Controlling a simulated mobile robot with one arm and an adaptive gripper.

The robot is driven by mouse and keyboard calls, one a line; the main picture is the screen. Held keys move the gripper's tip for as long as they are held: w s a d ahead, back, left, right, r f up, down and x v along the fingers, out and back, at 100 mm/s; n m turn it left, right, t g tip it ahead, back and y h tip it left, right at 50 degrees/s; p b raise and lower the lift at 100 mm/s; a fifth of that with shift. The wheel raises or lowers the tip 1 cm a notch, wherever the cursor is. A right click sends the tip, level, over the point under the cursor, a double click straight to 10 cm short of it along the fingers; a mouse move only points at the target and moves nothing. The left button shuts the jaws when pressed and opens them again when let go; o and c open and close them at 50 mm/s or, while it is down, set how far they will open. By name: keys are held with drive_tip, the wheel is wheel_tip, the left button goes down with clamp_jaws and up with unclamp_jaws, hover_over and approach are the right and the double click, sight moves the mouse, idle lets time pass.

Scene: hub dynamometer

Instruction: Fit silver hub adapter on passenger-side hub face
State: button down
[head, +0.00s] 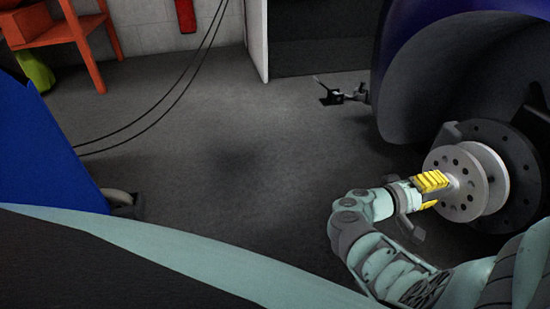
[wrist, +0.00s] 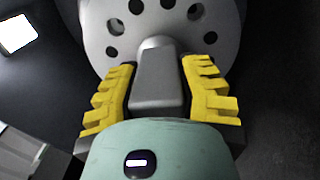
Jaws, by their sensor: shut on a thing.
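The silver hub adapter (head: 459,183) is a round plate with several dark holes and a short central stem, at the right of the head view. It also shows in the wrist view (wrist: 210,42). My gripper (head: 432,191) has yellow ridged fingers shut on the stem, one on each side, as the wrist view (wrist: 158,85) shows. The hub face (head: 492,168) is a pale disc right behind the adapter, in front of a dark brake disc (head: 522,170). The adapter overlaps the hub face; I cannot tell whether they touch. Its far side is hidden.
The dark blue car body and wheel arch (head: 420,95) stand above and around the hub. A blue cabinet (head: 45,145) and an orange stand (head: 62,38) are at left. The middle floor is clear.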

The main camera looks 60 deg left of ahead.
drive_tip(key=shift+b+x, duration=0.85)
drive_tip(key=shift+x, duration=1.7)
drive_tip(key=shift+r, duration=0.1)
drive_tip(key=c, duration=0.6)
unclamp_jaws()
drive_tip(key=v, duration=1.2)
drive_tip(key=shift+a, duration=0.1)
